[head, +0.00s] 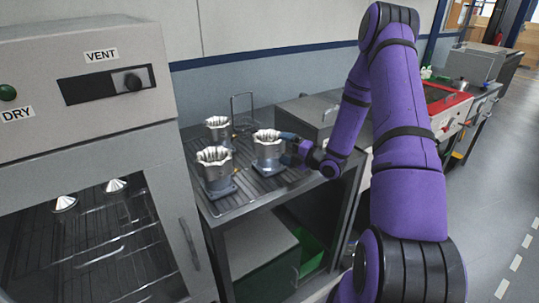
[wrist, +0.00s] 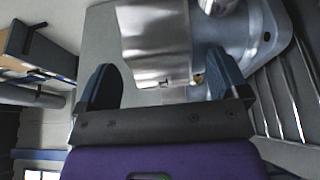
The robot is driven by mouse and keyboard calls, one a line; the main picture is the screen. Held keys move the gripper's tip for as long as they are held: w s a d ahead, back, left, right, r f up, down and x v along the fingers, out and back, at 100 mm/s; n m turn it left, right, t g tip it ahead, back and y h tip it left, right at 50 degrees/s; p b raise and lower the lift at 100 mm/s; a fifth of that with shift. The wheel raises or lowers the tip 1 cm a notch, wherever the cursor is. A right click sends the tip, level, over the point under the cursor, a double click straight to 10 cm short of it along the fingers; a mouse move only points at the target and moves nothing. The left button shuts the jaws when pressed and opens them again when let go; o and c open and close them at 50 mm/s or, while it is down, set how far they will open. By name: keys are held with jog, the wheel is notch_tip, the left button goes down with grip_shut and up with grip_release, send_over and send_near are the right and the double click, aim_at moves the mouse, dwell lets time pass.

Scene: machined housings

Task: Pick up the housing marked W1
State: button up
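Three metal housings with scalloped, crown-like rims and blue-grey bases stand upright on the ribbed bench top in the head view: a back one (head: 217,130), a front-left one (head: 214,172) and a right one (head: 268,150). No W1 mark is legible on any of them. My gripper (head: 287,149) is at the right side of the right housing. In the wrist view, my gripper (wrist: 161,84) is open, and the housing (wrist: 155,40) lies ahead of and partly between its two dark fingers. I cannot tell whether either finger touches it.
A grey cabinet (head: 85,70) labelled VENT and DRY stands at the left. A wire stand (head: 242,108) and a grey box (head: 310,113) are behind the housings. The ribbed bench top (head: 240,203) is bare in front. A red-topped unit (head: 443,106) is farther right.

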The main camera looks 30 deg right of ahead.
jog(key=c, duration=1.4)
jog(key=shift+c, duration=0.7)
jog(key=shift+r, duration=0.1)
